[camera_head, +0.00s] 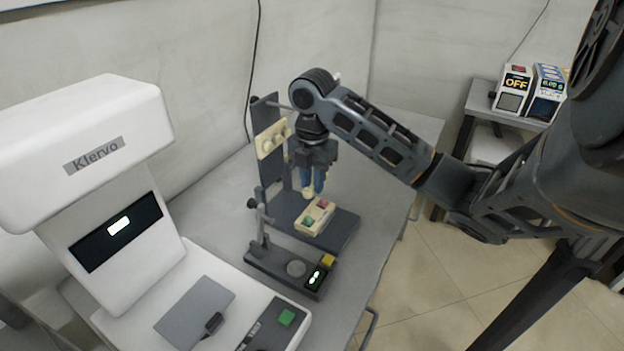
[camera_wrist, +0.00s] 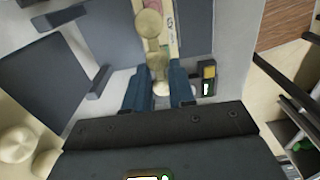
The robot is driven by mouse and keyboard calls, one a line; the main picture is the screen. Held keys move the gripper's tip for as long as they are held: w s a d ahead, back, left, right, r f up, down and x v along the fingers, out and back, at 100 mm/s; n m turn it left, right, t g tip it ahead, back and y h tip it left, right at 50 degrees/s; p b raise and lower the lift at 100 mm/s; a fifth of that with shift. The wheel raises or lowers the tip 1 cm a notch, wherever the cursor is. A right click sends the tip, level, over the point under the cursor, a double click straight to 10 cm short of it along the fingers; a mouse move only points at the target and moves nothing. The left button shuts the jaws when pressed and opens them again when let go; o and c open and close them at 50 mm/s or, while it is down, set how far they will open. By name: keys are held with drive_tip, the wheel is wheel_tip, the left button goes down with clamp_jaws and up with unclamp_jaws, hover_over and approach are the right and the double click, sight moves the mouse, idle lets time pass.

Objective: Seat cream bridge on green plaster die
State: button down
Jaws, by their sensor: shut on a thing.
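My gripper (camera_head: 311,190) points down with its blue fingers over the base board. It is shut on the cream bridge (camera_head: 308,193), a small piece with rounded parts. The bridge (camera_wrist: 150,27) also shows in the wrist view, running up the picture from between the fingers (camera_wrist: 160,94). The green plaster die (camera_head: 308,222) sits in the near end of a cream block (camera_head: 327,228), below and close to the bridge. In the head view I cannot tell whether bridge and block touch.
A reddish die (camera_head: 323,203) sits in the block's far end. A dark upright panel (camera_head: 266,168) behind carries a cream plate with knobs (camera_head: 272,138). A small stand with a yellow-topped display (camera_head: 318,276) is in front. A white Klervo machine (camera_head: 110,200) fills the left.

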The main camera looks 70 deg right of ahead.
drive_tip(key=shift+f+b, duration=0.15)
drive_tip(key=shift+b, duration=0.15)
drive_tip(key=b, duration=0.5)
hover_over(313, 217)
drive_tip(key=shift+f, duration=2.8)
drive_tip(key=shift+f+b, duration=1.2)
drive_tip(key=c, duration=0.9)
unclamp_jaws()
drive_tip(key=shift+o, duration=0.2)
drive_tip(key=shift+r, duration=0.1)
drive_tip(key=shift+w+r+p, duration=0.1)
drive_tip(key=shift+r+p, duration=0.75)
drive_tip(key=shift+r, duration=3)
